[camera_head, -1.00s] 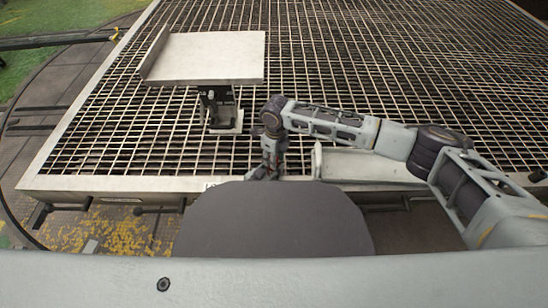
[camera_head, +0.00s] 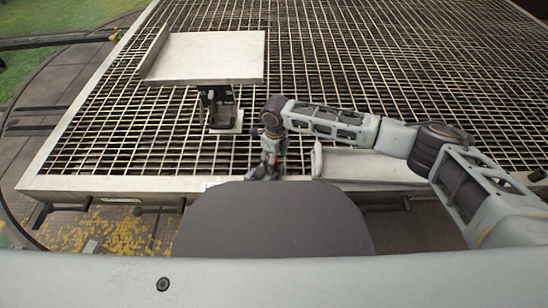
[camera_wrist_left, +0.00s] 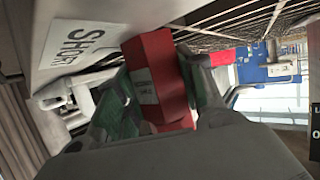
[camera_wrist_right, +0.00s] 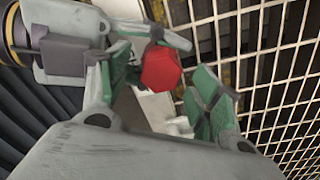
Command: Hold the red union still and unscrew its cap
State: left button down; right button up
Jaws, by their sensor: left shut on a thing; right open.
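The red union (camera_wrist_left: 155,78) is a red block with a pale label. In the left wrist view it sits between the green-padded fingers of my left gripper (camera_wrist_left: 163,88), which is shut on it. In the right wrist view the red end of the union (camera_wrist_right: 161,68) looks many-sided, and is probably its cap. My right gripper (camera_wrist_right: 165,82) is open, with one green-padded finger on each side of that end. The right finger stands clearly apart from it; I cannot tell if the left finger touches. The seam between cap and body is not clear.
A metal grating (camera_head: 350,80) fills the table, with a pale front rim (camera_head: 110,184). A raised pale tray (camera_head: 205,58) stands on a black support (camera_head: 220,108). Another pale tray (camera_head: 370,166) lies at the front edge. A sign reading SHORT (camera_wrist_left: 78,45) is beside my left gripper.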

jog(key=shift+r, duration=0.15)
jog(key=shift+w+r, duration=0.15)
jog(key=shift+r, duration=1.75)
jog(key=shift+a+m, duration=0.1)
jog(key=shift+m, duration=2.7)
jog(key=shift+m, duration=0.4)
jog(key=shift+a+m, duration=0.1)
jog(key=shift+m, duration=2.7)
jog(key=shift+m, duration=0.3)
